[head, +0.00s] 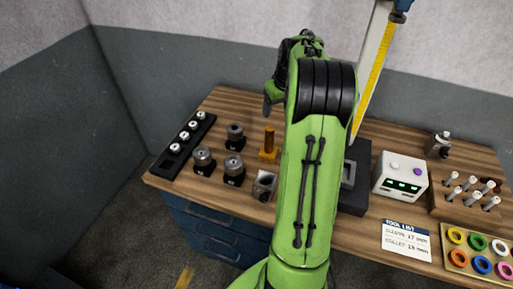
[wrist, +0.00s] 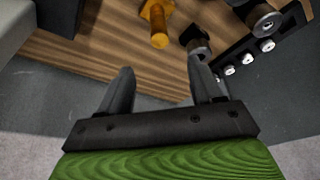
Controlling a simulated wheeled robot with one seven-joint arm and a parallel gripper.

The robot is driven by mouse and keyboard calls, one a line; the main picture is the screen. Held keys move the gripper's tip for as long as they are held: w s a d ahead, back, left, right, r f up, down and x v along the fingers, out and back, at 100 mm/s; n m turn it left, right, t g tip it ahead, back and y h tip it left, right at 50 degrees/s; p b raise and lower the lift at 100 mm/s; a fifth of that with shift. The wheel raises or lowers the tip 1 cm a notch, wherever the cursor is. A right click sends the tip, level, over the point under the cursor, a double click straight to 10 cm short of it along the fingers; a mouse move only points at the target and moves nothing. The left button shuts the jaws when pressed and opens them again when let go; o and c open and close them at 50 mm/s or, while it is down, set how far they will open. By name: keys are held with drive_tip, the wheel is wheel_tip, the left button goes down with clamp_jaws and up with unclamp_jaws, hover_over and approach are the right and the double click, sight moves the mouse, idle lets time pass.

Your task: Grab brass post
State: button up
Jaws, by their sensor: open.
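The brass post (head: 269,140) stands upright on a square brass-coloured base on the wooden bench, left of my green arm in the head view. In the wrist view the brass post (wrist: 158,22) shows at the top middle, beyond my fingertips. My gripper (wrist: 160,82) is open and empty, its two dark fingers spread apart. Nothing lies between the fingers, and the post is apart from them. In the head view a dark finger of my gripper (head: 270,105) shows behind and above the post; the rest is hidden by my arm.
Several grey cylindrical collets (head: 203,158) in black holders stand close left of the post. A black rack (head: 184,146) with white-topped pieces lies at the bench's left edge. A white box (head: 400,178) with green lights and a tray of coloured rings (head: 480,250) are at right.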

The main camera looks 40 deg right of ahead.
sight(270, 128)
drive_tip(key=x, duration=1.5)
drive_tip(key=shift+w+d+f, duration=0.2)
drive_tip(key=shift+w+f, duration=0.05)
drive_tip(key=shift+s+a+r, duration=0.1)
drive_tip(key=shift+c, duration=0.7)
clamp_jaws()
drive_tip(key=shift+r, duration=0.1)
